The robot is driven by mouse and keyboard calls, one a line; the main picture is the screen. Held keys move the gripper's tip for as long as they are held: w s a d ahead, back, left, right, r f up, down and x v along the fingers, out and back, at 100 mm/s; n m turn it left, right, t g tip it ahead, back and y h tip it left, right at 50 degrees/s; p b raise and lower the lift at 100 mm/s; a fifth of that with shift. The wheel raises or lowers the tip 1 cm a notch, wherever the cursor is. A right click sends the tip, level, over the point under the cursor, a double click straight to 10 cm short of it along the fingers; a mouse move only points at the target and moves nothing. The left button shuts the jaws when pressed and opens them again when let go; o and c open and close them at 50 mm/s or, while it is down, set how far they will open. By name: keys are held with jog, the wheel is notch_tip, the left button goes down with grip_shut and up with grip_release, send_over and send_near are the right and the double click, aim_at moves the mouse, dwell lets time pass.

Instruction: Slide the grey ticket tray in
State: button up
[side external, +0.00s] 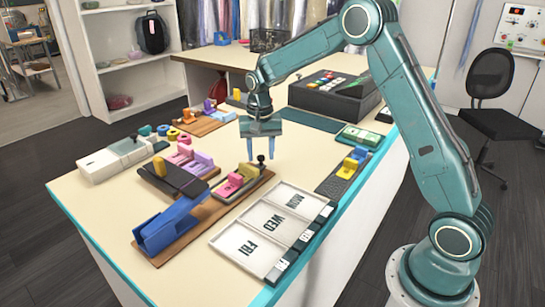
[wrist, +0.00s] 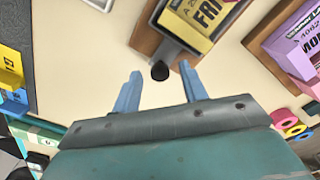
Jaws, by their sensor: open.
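The grey ticket tray (wrist: 181,43) shows in the wrist view with a yellow FRI ticket (wrist: 200,18) in it and a black knob (wrist: 160,71) at its near end. It sits on a long wooden base, drawn out from a blue housing (side external: 172,226) in the side view. There it carries pink and yellow pieces, and its knob (side external: 261,159) stands at the far end. My gripper (side external: 261,155) is open and points down at the knob end. In the wrist view the knob appears just beyond the gap between the fingers (wrist: 160,86). Touch is unclear.
A pale tray marked MON, WED, FRI (side external: 240,242) lies on the near right side. A dark rack (side external: 172,181) with a yellow piece and a white box (side external: 103,163) lie to the left. A purple ticket (wrist: 295,43) shows in the wrist view.

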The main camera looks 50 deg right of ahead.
aim_at(243, 163)
jog(key=shift+f, duration=0.1)
jog(key=shift+c, duration=0.4)
grip_shut()
jog(key=shift+a, duration=3.85)
jog(key=shift+c, duration=0.5)
grip_release()
jog(key=shift+o, duration=0.9)
notch_tip(243, 163, up, 14)
